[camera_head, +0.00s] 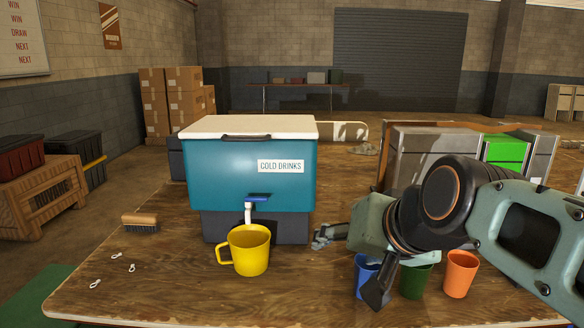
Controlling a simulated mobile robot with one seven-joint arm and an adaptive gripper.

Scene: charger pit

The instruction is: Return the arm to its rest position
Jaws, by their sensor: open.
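My arm reaches in from the right edge, and my gripper (349,268) hangs over the table right of the yellow mug. Its jaws are open, with one dark fingertip low in front and a grey finger part farther back to the left. I see nothing between them. The yellow mug (252,258) stands upright in front of the cold drinks cooler (230,175), just below its white spout with the blue lever (257,198). The gripper is apart from the mug. The gripper partly hides a blue cup (366,268) and a green cup (416,282).
An orange cup (460,273) stands beside the green cup under my forearm. A brush (140,223) and small white clips (116,255) lie on the left of the wooden table (180,285). Grey boxes with a green panel (505,152) stand behind my arm. The table's front left is mostly clear.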

